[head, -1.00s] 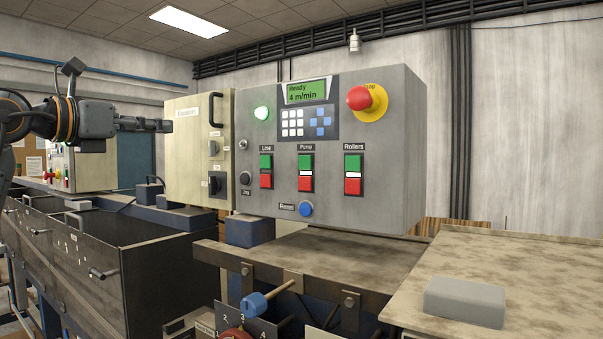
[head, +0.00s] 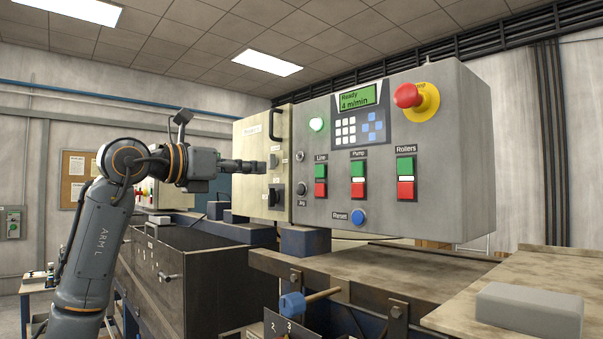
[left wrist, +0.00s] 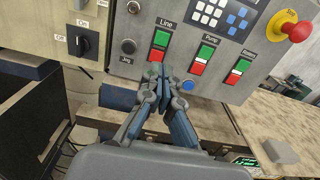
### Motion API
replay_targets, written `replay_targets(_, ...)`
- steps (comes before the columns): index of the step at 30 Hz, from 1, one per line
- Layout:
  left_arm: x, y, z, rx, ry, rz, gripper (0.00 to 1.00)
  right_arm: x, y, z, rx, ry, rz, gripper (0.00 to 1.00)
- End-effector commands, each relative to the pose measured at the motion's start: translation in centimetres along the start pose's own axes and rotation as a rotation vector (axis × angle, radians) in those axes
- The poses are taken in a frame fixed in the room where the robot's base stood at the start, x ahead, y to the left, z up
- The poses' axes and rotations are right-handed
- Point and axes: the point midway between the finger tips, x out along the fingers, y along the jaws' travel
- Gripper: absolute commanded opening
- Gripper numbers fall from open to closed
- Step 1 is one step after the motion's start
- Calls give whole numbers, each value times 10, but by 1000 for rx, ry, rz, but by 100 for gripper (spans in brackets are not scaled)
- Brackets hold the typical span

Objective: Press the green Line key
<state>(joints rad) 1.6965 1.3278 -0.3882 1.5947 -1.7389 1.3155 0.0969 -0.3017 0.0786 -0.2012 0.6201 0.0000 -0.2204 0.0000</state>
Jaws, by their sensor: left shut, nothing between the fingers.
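The green Line key (head: 320,171) sits above a red key (head: 320,189) under the "Line" label on the grey control panel (head: 440,140). It also shows in the left wrist view (left wrist: 161,39). My left gripper (head: 264,166) is shut and empty, to the left of the Line key in the head view. In the left wrist view its closed fingertips (left wrist: 165,72) point toward the panel, just below the red Line key. The green key is uncovered there. I cannot tell the exact gap to the panel. My right gripper is not in view.
Pump keys (head: 358,178) and Rollers keys (head: 405,178) stand to the right. A red stop button (head: 408,95), blue Reset button (head: 358,216) and black Jog knob (head: 303,190) are also on the panel.

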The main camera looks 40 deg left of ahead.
Motion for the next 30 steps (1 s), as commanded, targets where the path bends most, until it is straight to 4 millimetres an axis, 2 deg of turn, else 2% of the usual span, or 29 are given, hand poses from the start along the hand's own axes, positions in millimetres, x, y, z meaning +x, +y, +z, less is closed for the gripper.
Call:
replay_targets(5,18,-1,1,0,4,-2,0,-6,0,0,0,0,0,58)
replay_targets(15,89,-1,3,-1,6,-2,0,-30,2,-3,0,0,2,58)
replay_targets(21,122,0,2,0,4,-1,0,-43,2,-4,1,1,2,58)
replay_targets(25,134,-1,2,1,2,-1,0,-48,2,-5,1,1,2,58)
replay_targets(30,140,-1,0,1,2,-1,0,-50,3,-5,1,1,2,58)
